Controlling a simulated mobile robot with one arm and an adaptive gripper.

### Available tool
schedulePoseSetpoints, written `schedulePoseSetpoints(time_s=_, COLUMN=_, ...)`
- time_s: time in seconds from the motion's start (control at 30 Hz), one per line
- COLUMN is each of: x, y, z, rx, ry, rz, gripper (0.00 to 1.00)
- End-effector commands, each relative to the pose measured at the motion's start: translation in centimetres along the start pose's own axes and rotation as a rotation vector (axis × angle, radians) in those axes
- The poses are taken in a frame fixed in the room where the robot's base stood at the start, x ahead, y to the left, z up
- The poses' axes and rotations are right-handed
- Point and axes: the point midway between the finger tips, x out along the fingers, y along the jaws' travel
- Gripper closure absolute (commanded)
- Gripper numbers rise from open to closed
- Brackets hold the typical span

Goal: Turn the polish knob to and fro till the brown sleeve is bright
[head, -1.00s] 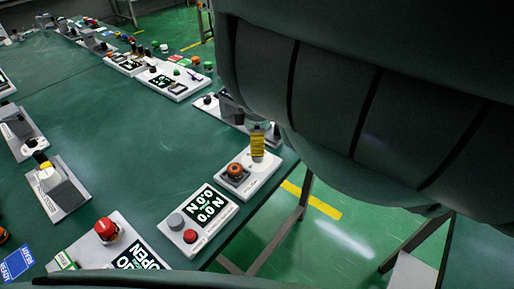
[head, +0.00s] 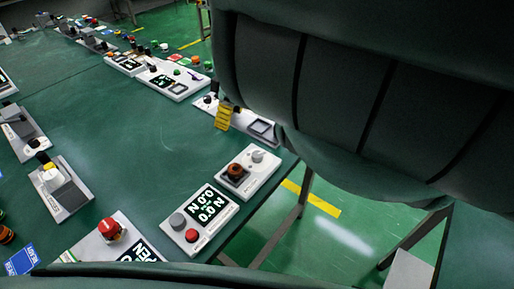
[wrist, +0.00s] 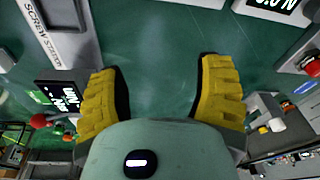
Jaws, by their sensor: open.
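A white panel (head: 228,188) near the table's right edge carries a brown-orange ring-shaped part (head: 235,170), which looks like the sleeve, on a grey block. Beside it on the same panel is a pale round knob (head: 258,156), which looks like the polish knob. Whether the sleeve is bright is too small to tell. My gripper (head: 224,116) shows as a yellow finger beyond and left of that panel, apart from the knob. In the wrist view my gripper (wrist: 160,98) has its two yellow fingers wide apart with nothing between them.
A panel with a "0.0 N" display (head: 210,204) and a red button (head: 192,236) stands nearer. Behind my finger is another panel with a grey square (head: 262,127). A red mushroom button (head: 111,229) is at lower left. The green table middle (head: 130,130) is clear.

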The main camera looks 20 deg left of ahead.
Motion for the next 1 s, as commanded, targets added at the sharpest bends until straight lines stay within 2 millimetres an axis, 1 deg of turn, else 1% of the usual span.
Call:
schedulePoseSetpoints(time_s=0.03, x=-1.1, y=0.1, z=-1.9, rx=0.094, ry=0.041, rz=-0.011, gripper=0.34)
schedulePoseSetpoints(time_s=0.13, x=-2.2, y=0.6, z=-3.7, rx=0.301, ry=0.085, rz=-0.034, gripper=0.34)
schedulePoseSetpoints(time_s=0.23, x=-3.0, y=1.0, z=-4.5, rx=0.513, ry=0.104, rz=-0.059, gripper=0.34)
schedulePoseSetpoints(time_s=0.37, x=-3.5, y=1.3, z=-4.2, rx=0.797, ry=0.098, rz=-0.081, gripper=0.34)
schedulePoseSetpoints(time_s=0.43, x=-3.6, y=1.5, z=-3.5, rx=0.950, ry=0.086, rz=-0.082, gripper=0.34)
schedulePoseSetpoints(time_s=0.53, x=-3.7, y=1.5, z=-1.9, rx=1.169, ry=0.055, rz=-0.069, gripper=0.34)
schedulePoseSetpoints(time_s=0.7, x=-3.9, y=0.8, z=1.8, rx=1.530, ry=-0.012, rz=0.003, gripper=0.34)
schedulePoseSetpoints(time_s=0.8, x=-4.2, y=0.1, z=3.9, rx=1.708, ry=-0.046, rz=0.066, gripper=0.34)
schedulePoseSetpoints(time_s=0.9, x=-4.7, y=-0.4, z=5.7, rx=1.844, ry=-0.065, rz=0.131, gripper=0.34)
schedulePoseSetpoints(time_s=1.0, x=-5.2, y=-0.6, z=6.7, rx=1.929, ry=-0.066, rz=0.178, gripper=0.34)
